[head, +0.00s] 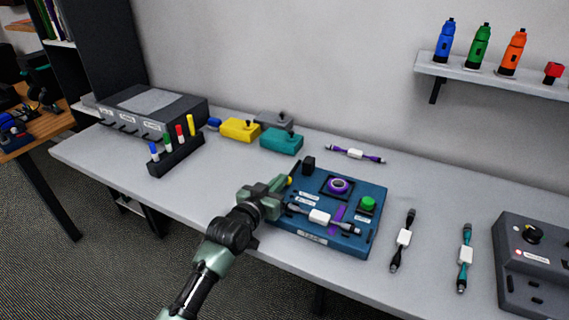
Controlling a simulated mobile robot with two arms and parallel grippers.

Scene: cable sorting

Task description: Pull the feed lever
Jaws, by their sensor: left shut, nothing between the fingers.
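A blue machine (372,192) stands on the grey table, with a purple ring (338,185), a green button (368,203) and a cable with a white tag (320,216) lying across its front. At its back left corner is a black block (308,165), with a thin dark piece and a small yellow spot (290,180) just left of it. This may be the feed lever; I cannot tell for sure. My left gripper (280,203) is shut and empty at the machine's left edge, just in front of the yellow spot. Contact is unclear. My right gripper is not in view.
Two loose cables (403,240) (466,257) lie right of the machine, and a purple cable (355,154) behind it. A dark control box (535,272) is at far right. Yellow (240,129) and teal boxes (281,141) and a pegged rack (178,158) stand left.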

